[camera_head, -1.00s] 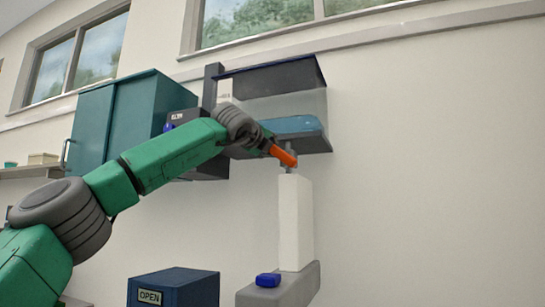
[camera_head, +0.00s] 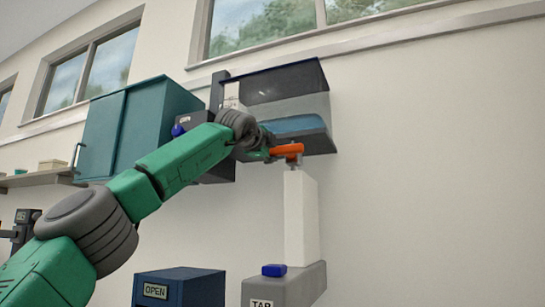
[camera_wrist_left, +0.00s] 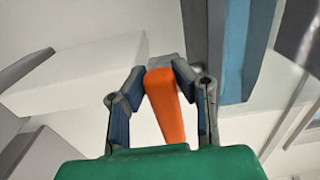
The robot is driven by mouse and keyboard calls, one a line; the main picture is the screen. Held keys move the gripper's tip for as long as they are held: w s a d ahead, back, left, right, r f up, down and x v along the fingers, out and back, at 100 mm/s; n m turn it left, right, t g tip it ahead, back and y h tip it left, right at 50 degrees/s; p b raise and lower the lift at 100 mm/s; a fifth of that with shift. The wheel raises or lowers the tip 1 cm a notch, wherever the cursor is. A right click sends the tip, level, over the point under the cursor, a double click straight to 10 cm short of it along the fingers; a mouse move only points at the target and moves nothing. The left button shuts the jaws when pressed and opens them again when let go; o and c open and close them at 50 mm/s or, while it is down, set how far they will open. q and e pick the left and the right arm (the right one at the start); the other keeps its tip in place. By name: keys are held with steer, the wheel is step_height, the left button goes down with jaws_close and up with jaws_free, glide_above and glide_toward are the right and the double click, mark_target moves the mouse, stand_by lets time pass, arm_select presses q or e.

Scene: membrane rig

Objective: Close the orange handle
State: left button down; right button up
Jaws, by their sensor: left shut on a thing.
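The orange handle (camera_head: 287,150) sits under the dark-framed tank (camera_head: 290,105), just above a white column. In the head view it lies roughly level. My left gripper (camera_head: 270,153) reaches it from the left, below the tank. In the left wrist view the orange handle (camera_wrist_left: 164,100) lies between the two fingers of the left gripper (camera_wrist_left: 158,75), which are closed on it. The fingertips hide part of its far end. My right gripper is in neither view.
The white column (camera_head: 300,215) stands on a grey base (camera_head: 290,285) labelled TAP with a blue button (camera_head: 274,270). A blue box (camera_head: 180,288) labelled OPEN is at its left. A teal cabinet (camera_head: 130,130) hangs on the wall. The wall at right is clear.

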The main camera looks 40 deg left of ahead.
arm_select(q)
steer(key=shift+w+f, duration=0.15)
steer(key=shift+f, duration=0.2)
steer(key=c, duration=1.6)
jaws_free()
steer(key=o, duration=0.3)
steer(key=shift+a+r, duration=0.1)
steer(key=v, duration=1.1)
steer(key=shift+s, duration=0.4)
